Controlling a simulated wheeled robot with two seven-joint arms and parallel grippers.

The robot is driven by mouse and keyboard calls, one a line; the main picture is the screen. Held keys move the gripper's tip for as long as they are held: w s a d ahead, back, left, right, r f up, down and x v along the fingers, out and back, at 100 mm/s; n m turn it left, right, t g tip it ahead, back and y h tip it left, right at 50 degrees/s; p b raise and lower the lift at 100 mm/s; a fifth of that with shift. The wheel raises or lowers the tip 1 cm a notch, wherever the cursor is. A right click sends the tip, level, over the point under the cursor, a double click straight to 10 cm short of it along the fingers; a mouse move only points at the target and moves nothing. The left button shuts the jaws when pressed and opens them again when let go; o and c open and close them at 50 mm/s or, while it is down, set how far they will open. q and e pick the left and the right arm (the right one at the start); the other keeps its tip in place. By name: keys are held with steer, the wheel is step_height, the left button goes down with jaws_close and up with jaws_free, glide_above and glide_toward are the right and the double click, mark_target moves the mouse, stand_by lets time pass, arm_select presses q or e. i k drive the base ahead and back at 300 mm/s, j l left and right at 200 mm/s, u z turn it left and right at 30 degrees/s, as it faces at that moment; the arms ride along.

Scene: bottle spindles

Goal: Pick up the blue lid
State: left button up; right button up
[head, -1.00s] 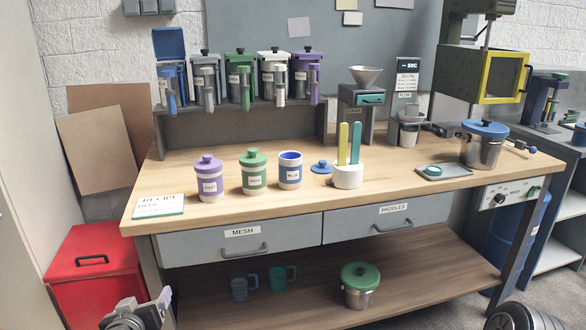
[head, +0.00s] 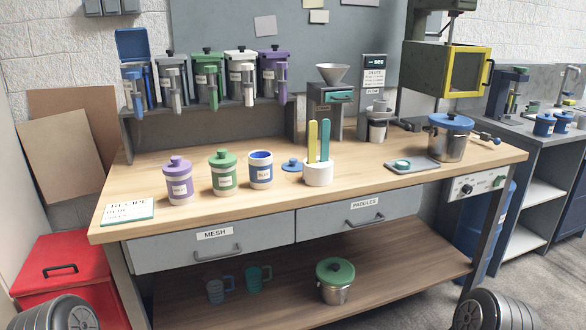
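A small round blue lid (head: 292,164) with a knob lies on the wooden table top, just right of an open white canister with a blue rim and blue band (head: 261,175). The white holder (head: 318,172) with a yellow and a teal paddle stands close to the lid's right. A larger blue lid (head: 450,122) sits on a steel pot (head: 448,147) at the table's right. Both of my grippers are out of view; only dark rounded parts of my arms show at the bottom left and bottom right corners.
Purple-lidded (head: 178,184) and green-lidded (head: 223,175) canisters stand left of the open one. A recipe card (head: 130,212) lies at the front left. A grey tray (head: 412,165) lies near the steel pot. The table's front middle is clear.

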mark_target(260, 161)
steer(key=i+u, duration=0.2)
steer(key=u, duration=0.25)
steer(key=i+l+u, duration=0.15)
steer(key=u, duration=0.25)
